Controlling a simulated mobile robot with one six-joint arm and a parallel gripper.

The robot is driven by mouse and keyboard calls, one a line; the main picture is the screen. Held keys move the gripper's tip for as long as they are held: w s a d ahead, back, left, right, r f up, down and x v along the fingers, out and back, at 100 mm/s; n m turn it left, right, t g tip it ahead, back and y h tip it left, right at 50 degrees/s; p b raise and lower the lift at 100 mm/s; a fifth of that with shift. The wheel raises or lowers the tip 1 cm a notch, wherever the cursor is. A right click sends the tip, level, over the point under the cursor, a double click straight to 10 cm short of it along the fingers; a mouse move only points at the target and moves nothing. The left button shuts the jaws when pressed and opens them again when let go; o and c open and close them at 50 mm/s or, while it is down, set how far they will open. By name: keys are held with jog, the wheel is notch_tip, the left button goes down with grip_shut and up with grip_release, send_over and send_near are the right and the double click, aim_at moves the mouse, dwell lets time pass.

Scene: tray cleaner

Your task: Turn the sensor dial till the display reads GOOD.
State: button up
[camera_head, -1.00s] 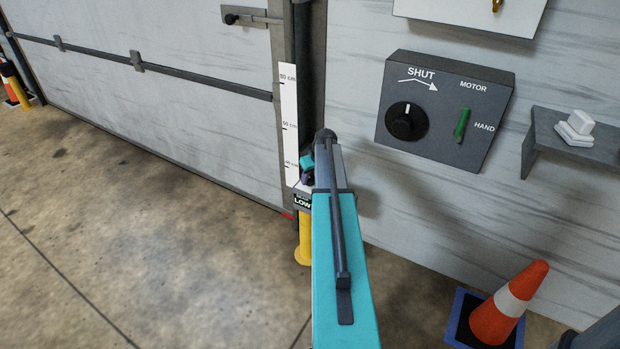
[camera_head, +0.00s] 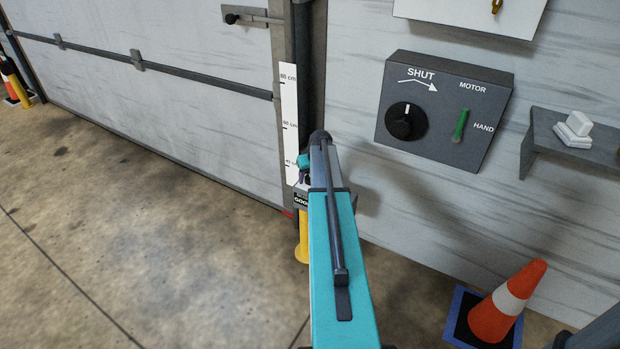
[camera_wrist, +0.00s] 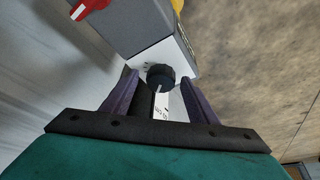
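The sensor dial (camera_wrist: 160,74) is a round black knob with a white pointer line, on the pale face of a grey box (camera_wrist: 135,25) in the wrist view. My gripper (camera_wrist: 159,82) has its two purple fingers apart, one on each side of the dial, with a visible gap on both sides. In the head view my gripper (camera_head: 305,168) is small and partly hidden by my arm, above the sensor's display.
A red switch (camera_wrist: 90,6) is on the grey box near the dial. The sensor stands on a yellow post (camera_head: 303,245) by the door frame. A dark SHUT/MOTOR/HAND control box (camera_head: 440,150) is on the wall to the right. A traffic cone (camera_head: 500,310) stands at lower right.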

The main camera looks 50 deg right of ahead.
jog(key=shift+r, duration=0.1)
jog(key=p+v, duration=0.1)
jog(key=v, duration=1.2)
jog(key=shift+s+r, duration=0.2)
jog(key=shift+r, duration=0.1)
jog(key=shift+w+a, duration=0.1)
jog(key=shift+a, duration=0.05)
